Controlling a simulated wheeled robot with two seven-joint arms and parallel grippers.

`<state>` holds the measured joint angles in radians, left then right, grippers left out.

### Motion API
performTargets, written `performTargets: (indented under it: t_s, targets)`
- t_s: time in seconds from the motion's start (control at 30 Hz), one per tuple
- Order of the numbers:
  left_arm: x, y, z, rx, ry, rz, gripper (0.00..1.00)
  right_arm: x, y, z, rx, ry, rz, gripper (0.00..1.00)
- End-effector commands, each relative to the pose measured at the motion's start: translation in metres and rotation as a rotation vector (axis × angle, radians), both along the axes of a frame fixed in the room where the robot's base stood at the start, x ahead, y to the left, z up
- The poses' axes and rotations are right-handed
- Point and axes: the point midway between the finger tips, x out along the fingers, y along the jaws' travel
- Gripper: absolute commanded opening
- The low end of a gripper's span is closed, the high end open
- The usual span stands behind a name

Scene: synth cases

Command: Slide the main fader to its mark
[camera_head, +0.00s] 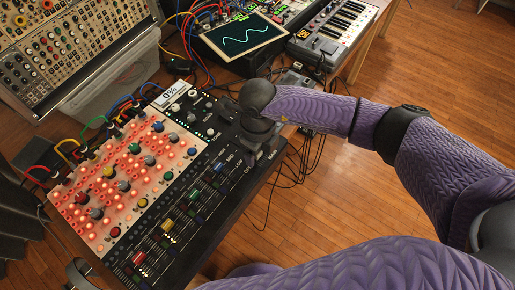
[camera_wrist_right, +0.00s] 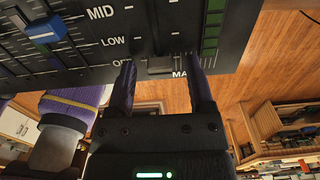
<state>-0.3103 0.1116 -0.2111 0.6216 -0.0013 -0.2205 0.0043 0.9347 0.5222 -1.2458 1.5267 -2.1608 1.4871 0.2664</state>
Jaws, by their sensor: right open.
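The mixing console (camera_head: 222,172) has a row of faders along its near right side. In the right wrist view, a dark grey fader cap (camera_wrist_right: 160,66) sits beside the OFF label, at the lower end of its slot, above partly hidden lettering starting "MA". My right gripper (camera_wrist_right: 161,78) is open, with one purple finger on each side of this cap; I cannot tell whether they touch it. In the head view, my right gripper (camera_head: 254,134) is over the console's right end and hides that fader. A small display (camera_head: 172,95) reads 0%. My left gripper is not seen.
A blue fader cap (camera_wrist_right: 46,30) is left of the fingers in the wrist view. Patch cables (camera_head: 85,128) and a red-lit knob panel (camera_head: 125,185) fill the console's left. A screen (camera_head: 243,36) and a keyboard (camera_head: 335,32) stand behind. Loose cables hang by the right edge.

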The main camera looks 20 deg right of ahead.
Motion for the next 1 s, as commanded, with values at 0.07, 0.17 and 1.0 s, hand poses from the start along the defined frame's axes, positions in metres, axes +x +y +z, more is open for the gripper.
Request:
performTargets:
  t_s: [0.07, 0.17, 1.0]
  targets:
    - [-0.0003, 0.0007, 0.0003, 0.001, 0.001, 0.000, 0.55, 0.0001, 0.0001, 0.0006, 0.000, 0.000, 0.000, 0.68]
    - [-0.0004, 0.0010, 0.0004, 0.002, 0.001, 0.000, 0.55, 0.0001, 0.0001, 0.0007, 0.000, 0.000, 0.000, 0.51]
    - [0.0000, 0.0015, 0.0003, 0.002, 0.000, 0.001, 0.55, 0.0003, 0.0000, 0.0010, 0.001, -0.001, -0.001, 0.00]
